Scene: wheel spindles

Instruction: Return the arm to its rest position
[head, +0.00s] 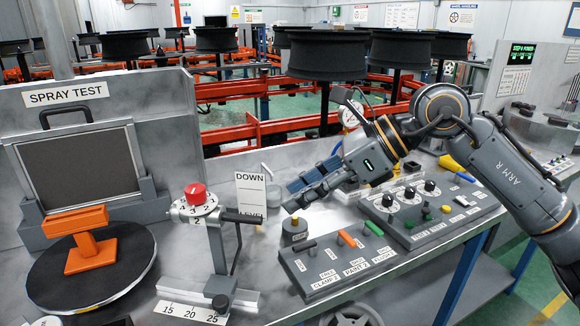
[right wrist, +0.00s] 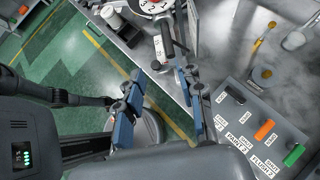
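My right arm (head: 515,165) reaches in from the right in the head view. Its gripper (head: 288,197) points left and down, above the bench, behind the switch panel and near the white "DOWN" card. In the right wrist view the blue-padded fingers of the right gripper (right wrist: 157,106) stand apart with nothing between them, so it is open and empty. My left arm and gripper do not show in the head view. A dark body with green lights (right wrist: 22,155) shows at the left of the right wrist view; I cannot tell which part of me it is.
Below the right gripper are the switch panel (head: 345,262) and the knob panel (head: 425,212). A red-knobbed dial stand (head: 198,205) and an orange fixture on a black turntable (head: 92,262) stand to the left. Green floor is open at the lower right.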

